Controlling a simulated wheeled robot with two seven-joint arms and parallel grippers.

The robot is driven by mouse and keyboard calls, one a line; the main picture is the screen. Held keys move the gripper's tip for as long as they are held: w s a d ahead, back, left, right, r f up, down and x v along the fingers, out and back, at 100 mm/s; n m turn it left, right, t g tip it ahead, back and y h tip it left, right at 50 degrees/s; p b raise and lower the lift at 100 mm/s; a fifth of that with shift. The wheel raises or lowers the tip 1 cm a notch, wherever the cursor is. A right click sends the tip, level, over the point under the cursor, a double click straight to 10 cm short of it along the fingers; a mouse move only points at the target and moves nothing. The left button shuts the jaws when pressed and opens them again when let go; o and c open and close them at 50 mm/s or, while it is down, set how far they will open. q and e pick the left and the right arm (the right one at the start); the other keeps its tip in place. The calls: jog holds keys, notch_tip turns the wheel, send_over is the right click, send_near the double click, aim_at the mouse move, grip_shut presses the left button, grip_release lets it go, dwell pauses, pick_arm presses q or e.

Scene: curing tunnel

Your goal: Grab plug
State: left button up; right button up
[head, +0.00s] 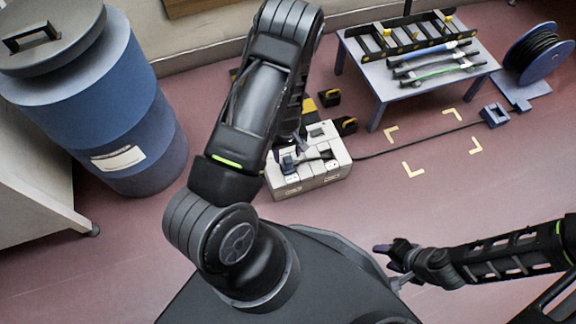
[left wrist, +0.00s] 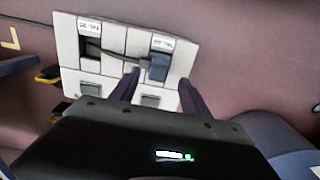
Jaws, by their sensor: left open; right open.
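A blue-grey plug (left wrist: 158,66) sits at a labelled socket of the white socket box (left wrist: 182,35) in the left wrist view. A dark cable runs from it towards the other labelled opening. In the head view the plug (head: 288,163) lies on top of the box (head: 315,177), which stands on the floor. My left gripper (left wrist: 159,77) is open, its two fingers pointing at the box on either side of the plug; I cannot tell whether they touch it. In the head view my left arm partly hides the box. My right gripper (head: 388,262) is open and empty, away from the box.
A blue drum (head: 125,115) stands at the left. A low table (head: 395,92) with a rack and tools is at the back right, beside a blue cable reel (head: 538,55). A cable crosses the floor to a small blue block (head: 494,116). Marked floor is clear.

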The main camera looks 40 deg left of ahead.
aim_at(288, 159)
pick_arm(q)
notch_tip(288, 159, down, 5)
jog(key=b, duration=0.2)
jog(key=shift+w+f+b, duration=0.15)
jog(key=shift+b, duration=0.25)
dwell(0.3)
grip_shut()
dwell(0.5)
